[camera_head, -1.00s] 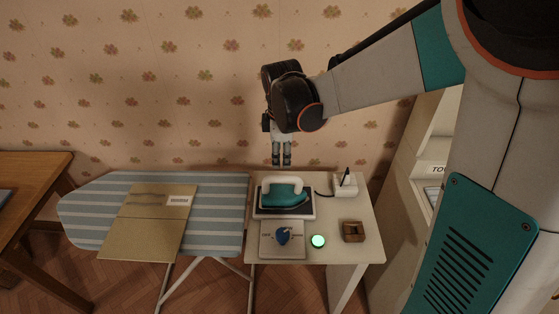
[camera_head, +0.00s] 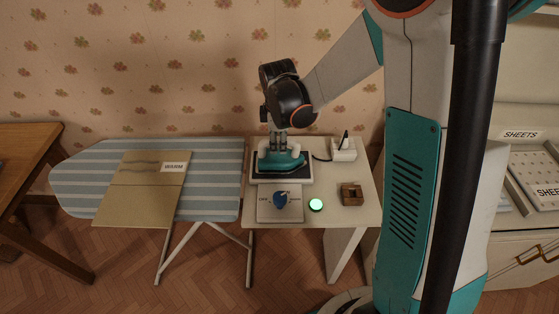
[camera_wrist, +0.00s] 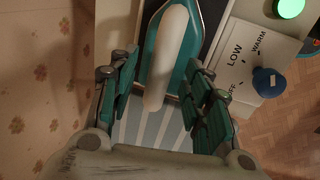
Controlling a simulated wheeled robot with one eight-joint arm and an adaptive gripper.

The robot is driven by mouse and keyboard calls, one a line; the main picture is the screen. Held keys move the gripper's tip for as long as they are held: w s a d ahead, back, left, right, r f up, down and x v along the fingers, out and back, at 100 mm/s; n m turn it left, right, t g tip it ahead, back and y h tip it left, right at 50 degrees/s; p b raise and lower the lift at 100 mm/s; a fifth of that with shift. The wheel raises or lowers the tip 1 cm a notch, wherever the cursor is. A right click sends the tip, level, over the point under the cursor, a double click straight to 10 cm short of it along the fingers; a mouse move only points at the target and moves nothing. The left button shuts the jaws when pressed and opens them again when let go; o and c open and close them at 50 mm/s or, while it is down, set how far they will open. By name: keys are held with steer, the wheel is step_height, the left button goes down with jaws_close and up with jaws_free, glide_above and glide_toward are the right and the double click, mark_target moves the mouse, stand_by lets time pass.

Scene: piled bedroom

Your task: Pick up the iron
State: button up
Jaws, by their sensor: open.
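The iron (camera_head: 289,162) has a teal body and a white handle. It stands on a dark rest plate (camera_head: 283,180) with a pale border, on the small white table. My gripper (camera_head: 280,150) is directly above it in the head view, pointing down with its fingertips at handle height. In the wrist view the iron's white handle (camera_wrist: 168,60) lies between the two open teal fingers of my gripper (camera_wrist: 160,72). A gap shows on both sides of the handle. The fingers partly hide the handle in the head view.
The white table (camera_head: 338,210) also bears a dial panel (camera_head: 265,212) with a blue knob, a glowing green button (camera_head: 316,205), a brown block (camera_head: 351,194) and a white socket box (camera_head: 344,150). A striped ironing board (camera_head: 215,180) with a cardboard piece (camera_head: 140,190) adjoins at left.

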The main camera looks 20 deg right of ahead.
steer(key=shift+w+d+f, duration=0.1)
steer(key=shift+w+f, duration=0.1)
steer(key=shift+f, duration=0.8)
jaws_close()
steer(key=shift+r, duration=0.1)
step_height(320, 180, up, 20)
steer(key=p, duration=0.4)
steer(key=shift+p, duration=0.4)
steer(key=c, duration=0.7)
jaws_free()
steer(key=shift+c, duration=0.2)
jaws_close()
steer(key=shift+r, duration=0.1)
